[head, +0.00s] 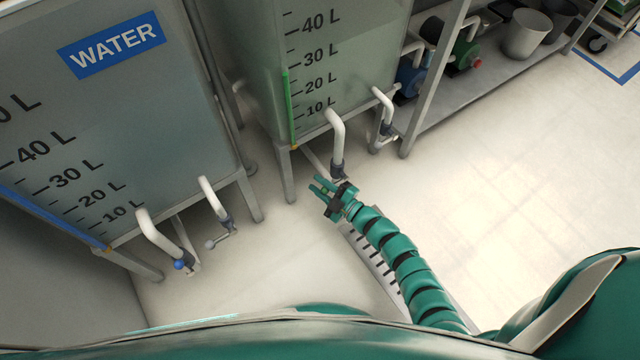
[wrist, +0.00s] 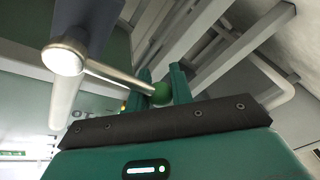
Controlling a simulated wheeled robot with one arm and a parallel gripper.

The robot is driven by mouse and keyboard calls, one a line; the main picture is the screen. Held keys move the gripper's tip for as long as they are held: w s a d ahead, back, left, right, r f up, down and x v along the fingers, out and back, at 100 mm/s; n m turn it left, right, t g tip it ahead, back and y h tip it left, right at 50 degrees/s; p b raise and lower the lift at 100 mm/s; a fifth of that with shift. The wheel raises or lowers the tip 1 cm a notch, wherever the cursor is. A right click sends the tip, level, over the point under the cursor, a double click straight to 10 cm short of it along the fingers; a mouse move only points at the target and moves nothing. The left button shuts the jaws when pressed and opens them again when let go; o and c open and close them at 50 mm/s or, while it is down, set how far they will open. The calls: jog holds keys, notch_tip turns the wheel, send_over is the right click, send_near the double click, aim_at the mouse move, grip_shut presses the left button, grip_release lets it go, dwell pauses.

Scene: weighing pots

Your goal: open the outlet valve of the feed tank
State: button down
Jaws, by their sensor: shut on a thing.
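The tank with the green level strip (head: 340,70) stands at the top middle of the head view; no name shows on it. A white outlet pipe (head: 337,128) bends down from its front to a dark valve body (head: 338,170). My gripper (head: 322,186) is at this valve. In the wrist view, a metal valve lever (wrist: 112,73) runs from the dark valve body (wrist: 82,25) to a green ball knob (wrist: 161,94). The fingers of my gripper (wrist: 162,88) are shut on the green knob, one on each side.
The WATER tank (head: 110,110) stands at left, with a blue-knobbed valve (head: 179,265) and a grey-knobbed valve (head: 211,243). A second outlet (head: 385,108) is right of the held valve. A shelf rack (head: 455,110) with pumps and pots stands behind. The floor at right is clear.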

jog(key=shift+w+d+r+m+t+p, duration=0.5)
jog(key=shift+r+m+p, duration=0.5)
jog(key=shift+m+p, duration=0.85)
jog(key=shift+w+d+r+m+t+p, duration=0.25)
jog(key=shift+d+r+m+t+p, duration=0.65)
jog(key=shift+m, duration=1.4)
jog(key=shift+w+d+r+m+t+p, duration=0.5)
jog(key=shift+r+m+p, duration=0.6)
jog(key=shift+m+p, duration=0.95)
jog(key=shift+s+a, duration=0.1)
jog(key=shift+a, duration=0.05)
jog(key=c, duration=1.3)
grip_release()
jog(key=shift+o, duration=0.2)
jog(key=shift+r, duration=0.1)
